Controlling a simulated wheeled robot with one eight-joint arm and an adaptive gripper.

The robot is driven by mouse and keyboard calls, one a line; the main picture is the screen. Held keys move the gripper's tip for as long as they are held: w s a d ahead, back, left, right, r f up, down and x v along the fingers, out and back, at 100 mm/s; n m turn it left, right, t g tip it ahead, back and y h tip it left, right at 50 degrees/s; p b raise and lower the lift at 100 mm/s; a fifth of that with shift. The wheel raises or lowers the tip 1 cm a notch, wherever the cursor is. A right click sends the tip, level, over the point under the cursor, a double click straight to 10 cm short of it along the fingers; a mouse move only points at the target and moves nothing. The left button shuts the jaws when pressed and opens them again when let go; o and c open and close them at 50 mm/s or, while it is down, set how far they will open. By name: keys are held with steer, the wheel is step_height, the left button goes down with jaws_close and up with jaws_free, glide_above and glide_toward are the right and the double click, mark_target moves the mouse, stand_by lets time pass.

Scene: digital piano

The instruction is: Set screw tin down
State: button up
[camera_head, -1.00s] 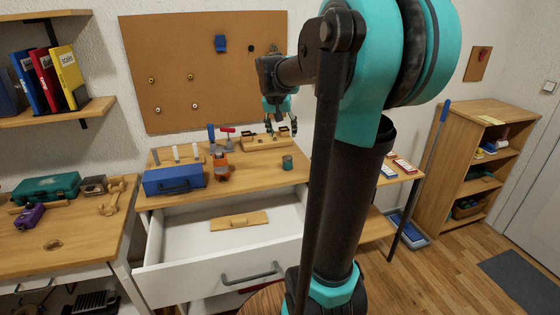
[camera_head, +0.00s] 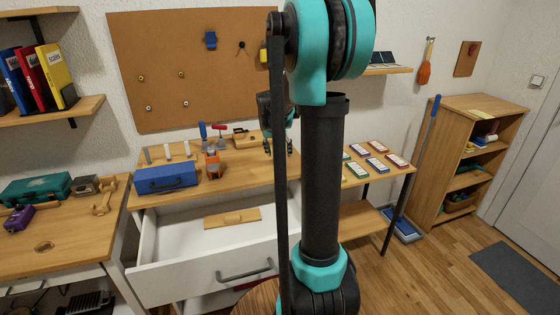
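The screw tin does not show in this view. The spot on the wooden worktop (camera_head: 222,185) where a small green tin stood earlier is now behind my dark arm rod. My gripper (camera_head: 279,150) points down over the back right part of the worktop. Its two fingertips show apart, one on each side of the rod. The rod hides the middle of the gap between them, and no tin shows at the visible parts of the fingers.
A blue toolbox (camera_head: 167,179), an orange tool (camera_head: 213,164) and a wooden block (camera_head: 243,137) stand on the worktop. The drawer (camera_head: 190,242) below is open, with a wooden piece (camera_head: 232,218) inside. Several coloured boxes lie on the side table (camera_head: 370,176).

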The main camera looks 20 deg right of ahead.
mark_target(279, 154)
steer(key=shift+x, duration=1.45)
steer(key=shift+r, duration=0.1)
jaws_close()
steer(key=shift+r, duration=0.1)
step_height(279, 154, up, 20)
